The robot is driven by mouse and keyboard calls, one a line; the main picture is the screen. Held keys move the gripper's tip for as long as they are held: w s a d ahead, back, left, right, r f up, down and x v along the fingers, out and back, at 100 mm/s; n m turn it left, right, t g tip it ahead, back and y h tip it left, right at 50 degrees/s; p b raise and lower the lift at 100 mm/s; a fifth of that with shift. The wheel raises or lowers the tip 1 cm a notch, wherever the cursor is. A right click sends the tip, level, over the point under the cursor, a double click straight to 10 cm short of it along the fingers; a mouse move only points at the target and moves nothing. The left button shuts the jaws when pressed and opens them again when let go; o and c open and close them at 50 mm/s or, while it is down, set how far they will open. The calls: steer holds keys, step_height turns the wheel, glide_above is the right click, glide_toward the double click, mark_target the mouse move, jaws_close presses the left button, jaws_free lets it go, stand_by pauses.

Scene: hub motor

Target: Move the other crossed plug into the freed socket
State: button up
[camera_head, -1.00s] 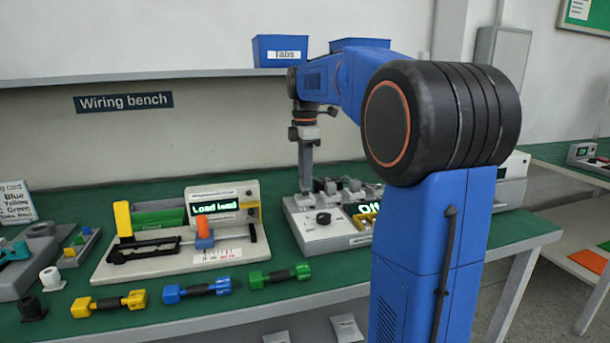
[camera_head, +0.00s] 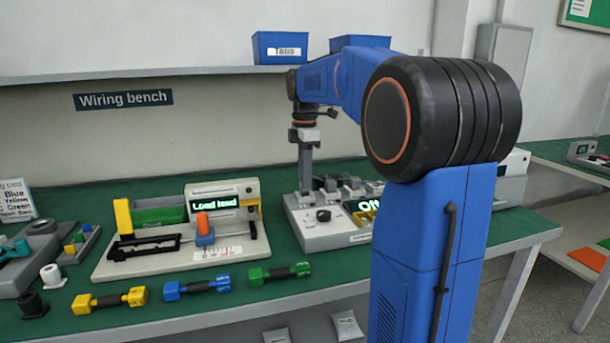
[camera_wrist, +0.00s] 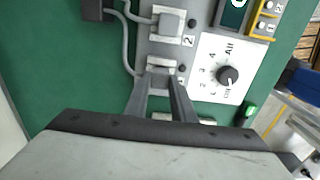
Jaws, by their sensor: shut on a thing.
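My gripper (camera_wrist: 160,82) is shut on a grey plug (camera_wrist: 160,70) in the wrist view. The plug is at a socket position beside the dial; whether it is seated or just above the socket I cannot tell. Another grey plug (camera_wrist: 169,22) sits at the socket marked 2, with a grey cable running from it. In the head view my gripper (camera_head: 305,188) points down at the left part of the grey socket unit (camera_head: 325,236). Several plugs stand along its back, partly hidden by my arm.
The unit has a selector dial (camera_wrist: 228,75) close to my fingers. Left of it stands a fixture with a "Load lead" display (camera_head: 214,203). Yellow (camera_head: 110,299), blue (camera_head: 197,287) and green (camera_head: 280,272) double-ended pieces lie along the bench front.

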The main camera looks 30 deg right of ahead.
steer(key=shift+f, duration=0.45)
stand_by(0.3)
steer(key=o, duration=1.1)
steer(key=shift+o, duration=0.2)
step_height(320, 180, up, 18)
steer(key=shift+f, duration=0.25)
